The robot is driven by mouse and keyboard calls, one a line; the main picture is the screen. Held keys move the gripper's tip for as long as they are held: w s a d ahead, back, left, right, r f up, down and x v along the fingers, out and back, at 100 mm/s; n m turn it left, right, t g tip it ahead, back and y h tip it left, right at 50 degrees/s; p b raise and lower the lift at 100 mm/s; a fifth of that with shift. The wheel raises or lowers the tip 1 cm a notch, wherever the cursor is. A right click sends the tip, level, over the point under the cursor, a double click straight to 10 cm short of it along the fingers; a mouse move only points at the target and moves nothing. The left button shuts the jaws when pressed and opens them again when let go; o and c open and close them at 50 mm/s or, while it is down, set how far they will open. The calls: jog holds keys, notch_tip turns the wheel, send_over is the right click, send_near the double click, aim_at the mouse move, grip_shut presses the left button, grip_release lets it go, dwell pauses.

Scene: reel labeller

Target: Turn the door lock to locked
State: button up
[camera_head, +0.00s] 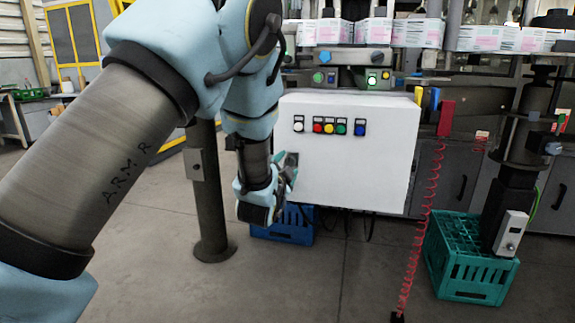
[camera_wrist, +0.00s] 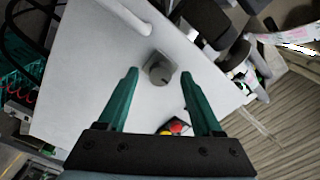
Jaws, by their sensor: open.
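The white control cabinet (camera_head: 352,170) stands in the middle of the head view, and its white face (camera_wrist: 85,75) fills much of the wrist view. A round grey knob on a square plate, which looks like the door lock (camera_wrist: 159,70), is on that face. A dark mark shows on the knob, but I cannot tell which position it stands for. My gripper (camera_wrist: 159,74) is open, its two green fingers on either side of the knob with gaps to it. In the head view my gripper (camera_head: 290,176) is at the cabinet's left side, where it partly hides the lock.
Coloured push buttons (camera_head: 330,128) line the cabinet's upper front. A white bar handle (camera_wrist: 124,14) is near the knob. A dark post (camera_head: 208,190) stands left of the cabinet. A blue crate (camera_head: 285,228) is below, and a green crate (camera_head: 468,262) and red coiled hose (camera_head: 424,210) are right.

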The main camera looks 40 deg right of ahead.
jog(key=shift+w+d, duration=0.25)
jog(key=shift+d, duration=0.15)
grip_shut()
dwell(0.4)
